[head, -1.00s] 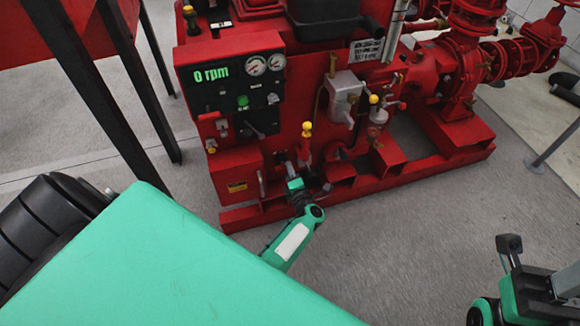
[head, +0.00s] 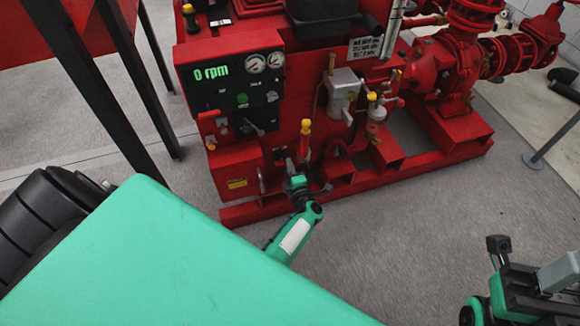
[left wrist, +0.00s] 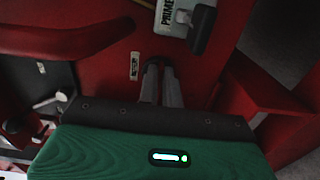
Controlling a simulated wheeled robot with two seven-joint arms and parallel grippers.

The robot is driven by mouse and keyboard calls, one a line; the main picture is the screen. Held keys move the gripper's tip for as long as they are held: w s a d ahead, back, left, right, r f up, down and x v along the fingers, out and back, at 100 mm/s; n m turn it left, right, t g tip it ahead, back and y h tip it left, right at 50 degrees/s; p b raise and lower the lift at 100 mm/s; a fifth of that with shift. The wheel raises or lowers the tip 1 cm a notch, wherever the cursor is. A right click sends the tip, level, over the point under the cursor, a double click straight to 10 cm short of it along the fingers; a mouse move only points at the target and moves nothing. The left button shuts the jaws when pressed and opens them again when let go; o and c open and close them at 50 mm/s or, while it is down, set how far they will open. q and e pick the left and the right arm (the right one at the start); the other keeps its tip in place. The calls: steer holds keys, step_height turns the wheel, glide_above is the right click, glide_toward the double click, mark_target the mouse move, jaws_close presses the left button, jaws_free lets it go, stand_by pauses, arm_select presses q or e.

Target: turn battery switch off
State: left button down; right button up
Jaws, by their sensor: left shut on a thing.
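The red pumpset (head: 235,160) stands ahead, with its control panel (head: 235,90) reading "0 rpm". My left gripper (head: 288,163) is at the lower front of the pumpset, below and right of the panel. In the left wrist view its two fingers (left wrist: 158,68) are close together against the red face. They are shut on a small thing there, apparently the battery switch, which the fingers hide. A small pale label (left wrist: 134,66) is just left of the fingertips. My right gripper (head: 525,262) is at the lower right, fingers apart and empty, away from the pumpset.
A yellow-topped red lever (head: 305,130) rises just right of my left gripper. A grey box (head: 342,90) and red pipework (head: 445,75) are further right. In the left wrist view a "PRIME" plate (left wrist: 168,14) is above. Grey floor (head: 400,230) is clear in front.

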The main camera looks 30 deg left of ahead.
arm_select(q)
steer(key=c, duration=1.6)
jaws_free()
steer(key=shift+f, duration=0.1)
